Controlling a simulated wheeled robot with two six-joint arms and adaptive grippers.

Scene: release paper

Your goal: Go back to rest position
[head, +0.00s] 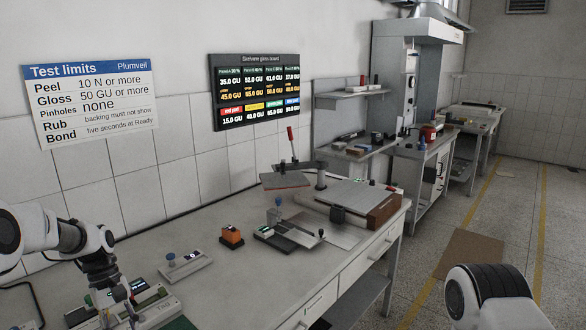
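My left arm comes in at the lower left, and its dark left gripper (110,298) points down over the near left end of the workbench (225,285). It is close to a small device with a lit display. I cannot tell whether its fingers are open or shut, or whether they touch anything. A white and black part of my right arm shows at the bottom right, beyond the bench's right edge. My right gripper is out of view.
The bench carries a grey device with a blue knob (184,264), an orange block (231,236), a small grey fixture (288,234) and a larger press-like unit (352,199). Bare bench lies between them. A brown mat (469,253) lies on open floor at right.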

